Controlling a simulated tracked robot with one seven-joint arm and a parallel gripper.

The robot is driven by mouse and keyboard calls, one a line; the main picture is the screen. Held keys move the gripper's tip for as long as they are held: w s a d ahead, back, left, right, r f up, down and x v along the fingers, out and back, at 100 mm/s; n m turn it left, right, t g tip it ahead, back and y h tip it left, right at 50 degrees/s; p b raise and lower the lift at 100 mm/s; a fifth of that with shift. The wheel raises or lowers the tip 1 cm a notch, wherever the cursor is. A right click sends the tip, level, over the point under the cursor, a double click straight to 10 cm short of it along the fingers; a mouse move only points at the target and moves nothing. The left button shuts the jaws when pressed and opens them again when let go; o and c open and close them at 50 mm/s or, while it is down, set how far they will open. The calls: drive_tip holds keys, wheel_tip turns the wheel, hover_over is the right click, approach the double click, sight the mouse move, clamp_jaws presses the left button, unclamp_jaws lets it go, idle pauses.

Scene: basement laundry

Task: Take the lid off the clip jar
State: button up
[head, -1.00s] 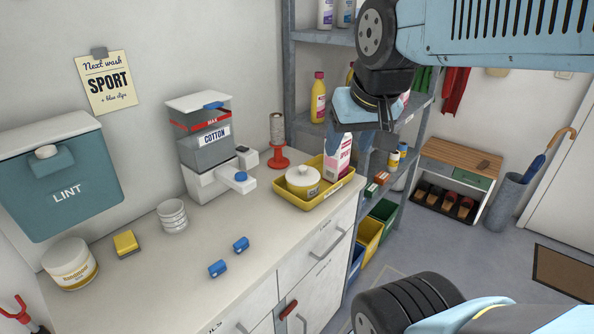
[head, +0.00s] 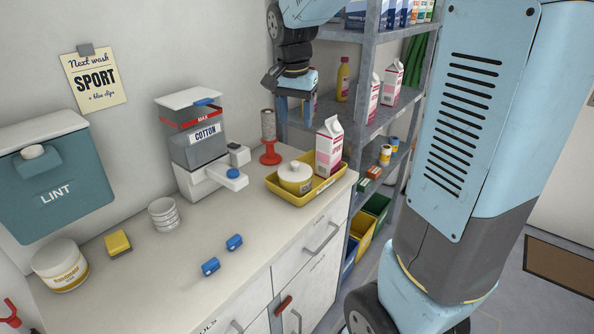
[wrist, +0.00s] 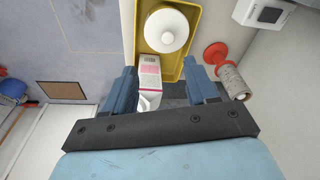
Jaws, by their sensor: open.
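The clip jar appears to be the small white jar (head: 296,184) with a knobbed white lid (head: 295,171), standing upright in the yellow tray (head: 318,190) on the counter. The lid is on. Its small label is not readable. In the wrist view the round lid (wrist: 167,30) shows from above, ahead of my fingers. My gripper (head: 294,112) is open and empty, pointing down, above and behind the jar and apart from it. In the wrist view a pink-and-white carton (wrist: 150,75) appears between my gripper's fingers (wrist: 161,85); they do not visibly grip it.
The carton (head: 328,150) stands in the tray beside the jar. A red spool holder (head: 270,153) and the cotton dispenser (head: 203,150) stand to the left. A grey shelf (head: 375,115) with cartons and bottles is behind.

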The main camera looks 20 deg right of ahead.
drive_tip(key=w+f+m, duration=0.1)
drive_tip(key=w+f, duration=0.1)
hover_over(295, 162)
drive_tip(key=s, duration=0.1)
drive_tip(key=f, duration=0.8)
drive_tip(key=shift+a+f, duration=0.1)
drive_tip(key=shift+a, duration=0.3)
drive_tip(key=shift+w+d+f, duration=0.1)
drive_tip(key=shift+w+f, duration=0.05)
drive_tip(key=shift+f, duration=0.7)
drive_tip(key=shift+w+d+f, duration=0.1)
drive_tip(key=shift+w+f, duration=0.05)
drive_tip(key=shift+f, duration=0.65)
drive_tip(key=shift+w+d+f, duration=0.1)
drive_tip(key=shift+w+f, duration=0.05)
drive_tip(key=shift+f, duration=0.7)
drive_tip(key=shift+c, duration=0.2)
clamp_jaws()
